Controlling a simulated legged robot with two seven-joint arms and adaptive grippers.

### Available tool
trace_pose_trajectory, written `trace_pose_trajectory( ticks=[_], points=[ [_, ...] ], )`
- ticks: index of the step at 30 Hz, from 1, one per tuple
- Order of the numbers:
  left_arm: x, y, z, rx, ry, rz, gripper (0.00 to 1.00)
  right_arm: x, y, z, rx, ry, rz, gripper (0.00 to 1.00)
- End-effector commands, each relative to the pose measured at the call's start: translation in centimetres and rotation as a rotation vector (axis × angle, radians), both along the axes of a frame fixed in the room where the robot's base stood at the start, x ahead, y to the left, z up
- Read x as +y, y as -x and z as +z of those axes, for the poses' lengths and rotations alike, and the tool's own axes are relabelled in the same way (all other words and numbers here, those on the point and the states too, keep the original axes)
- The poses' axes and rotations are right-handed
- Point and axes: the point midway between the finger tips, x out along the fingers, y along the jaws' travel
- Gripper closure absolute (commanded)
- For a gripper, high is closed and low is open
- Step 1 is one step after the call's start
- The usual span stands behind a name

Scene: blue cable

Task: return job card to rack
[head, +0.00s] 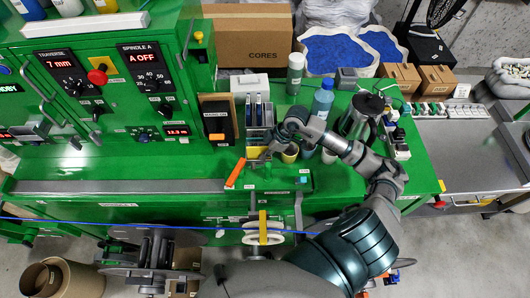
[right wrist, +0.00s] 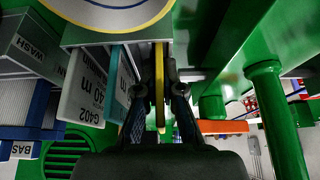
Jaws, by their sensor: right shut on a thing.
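My right gripper (head: 262,154) is at the front of the small grey rack (head: 247,113) on the green bench. In the right wrist view my right gripper (right wrist: 160,88) is shut on a thin yellow card (right wrist: 160,68), seen edge-on between the fingertips. Other cards stand to its left there, including a white one marked G402 (right wrist: 88,92) and a teal one (right wrist: 118,68). In the head view blue cards (head: 258,108) stand in the rack. Whether the yellow card is inside a slot I cannot tell. My left gripper is not in view.
A blue bottle (head: 322,98) and a pale green bottle (head: 295,72) stand right of and behind the rack. A black box (head: 218,121) stands left of it. An orange-handled tool (head: 235,173) lies in front. A blue cable (head: 120,222) crosses the foreground.

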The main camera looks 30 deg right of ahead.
Motion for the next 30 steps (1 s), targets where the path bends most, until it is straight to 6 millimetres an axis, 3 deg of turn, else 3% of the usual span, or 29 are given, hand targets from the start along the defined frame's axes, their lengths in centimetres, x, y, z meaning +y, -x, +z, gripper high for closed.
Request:
trace_pose_trajectory(
  ticks=[29,30],
  points=[
    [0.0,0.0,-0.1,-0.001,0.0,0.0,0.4,0.0,0.4,-1.4,0.018,0.002,0.002,1.0],
    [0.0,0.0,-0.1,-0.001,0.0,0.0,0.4,0.0,0.4,-1.5,0.02,0.002,0.002,0.87]
  ],
)
